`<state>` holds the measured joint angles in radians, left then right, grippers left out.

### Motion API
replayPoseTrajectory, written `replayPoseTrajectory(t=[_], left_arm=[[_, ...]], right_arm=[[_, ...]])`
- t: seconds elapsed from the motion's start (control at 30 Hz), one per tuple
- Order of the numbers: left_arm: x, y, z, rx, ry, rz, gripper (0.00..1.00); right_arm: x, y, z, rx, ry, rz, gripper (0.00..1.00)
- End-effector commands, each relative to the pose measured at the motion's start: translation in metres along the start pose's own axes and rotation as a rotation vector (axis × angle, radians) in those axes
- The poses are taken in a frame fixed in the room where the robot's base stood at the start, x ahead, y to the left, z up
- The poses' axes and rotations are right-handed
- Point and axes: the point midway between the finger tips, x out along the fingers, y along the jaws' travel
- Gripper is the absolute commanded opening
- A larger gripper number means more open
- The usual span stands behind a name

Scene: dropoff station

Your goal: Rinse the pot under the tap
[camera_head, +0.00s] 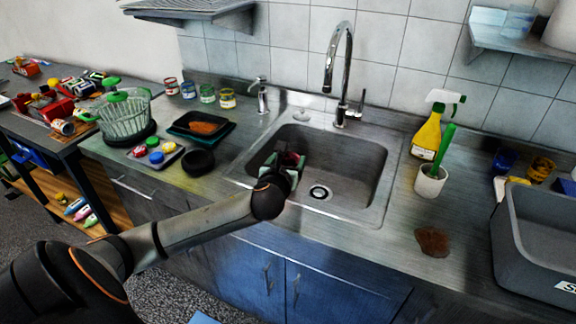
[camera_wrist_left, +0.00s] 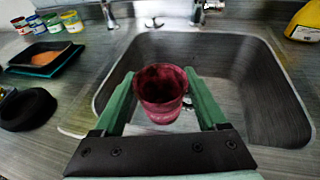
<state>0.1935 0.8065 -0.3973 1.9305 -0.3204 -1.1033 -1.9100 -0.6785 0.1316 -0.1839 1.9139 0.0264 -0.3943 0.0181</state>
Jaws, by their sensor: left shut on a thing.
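The pot, a small dark red cup-like vessel (camera_wrist_left: 160,108), is held between the green fingers of my left gripper (camera_wrist_left: 161,103) in the left wrist view. It stands open end up, and its inside looks dark. In the head view my left gripper (camera_head: 286,168) is over the left part of the sink basin (camera_head: 352,160), and only a little of the pot (camera_head: 297,158) shows. The chrome tap (camera_head: 346,75) rises behind the basin, with its spout up and to the right of the pot. No water is seen running. My right gripper is not in view.
Left of the sink are a black round dish (camera_head: 199,162), a dark tray with a brown sponge (camera_head: 203,127) and several jars. To the right stand a yellow spray bottle (camera_head: 430,130), a white cup with a green brush (camera_head: 431,182) and a grey bin (camera_head: 540,245).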

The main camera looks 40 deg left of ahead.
Motion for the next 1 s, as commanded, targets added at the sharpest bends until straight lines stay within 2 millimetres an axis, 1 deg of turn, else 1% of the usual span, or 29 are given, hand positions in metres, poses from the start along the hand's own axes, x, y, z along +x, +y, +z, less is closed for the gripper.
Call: replayPoseTrajectory(t=[0.07, 0.17, 0.57, 0.73, 1.0], left_arm=[[0.005, 0.002, 0.0, -0.006, -0.003, 0.008, 0.23], [0.01, 0.0, 0.0, -0.006, -0.003, 0.009, 0.23], [0.046, -0.015, 0.001, -0.006, -0.003, 0.007, 0.23], [0.061, -0.022, 0.002, -0.006, -0.003, 0.007, 0.23], [0.086, -0.032, 0.004, -0.006, -0.003, 0.007, 0.23]], right_arm=[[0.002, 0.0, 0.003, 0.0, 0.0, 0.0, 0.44], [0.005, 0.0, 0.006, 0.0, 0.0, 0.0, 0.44], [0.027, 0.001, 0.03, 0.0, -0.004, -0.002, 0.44], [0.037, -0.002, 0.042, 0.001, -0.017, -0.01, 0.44], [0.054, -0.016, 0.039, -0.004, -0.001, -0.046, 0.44]])
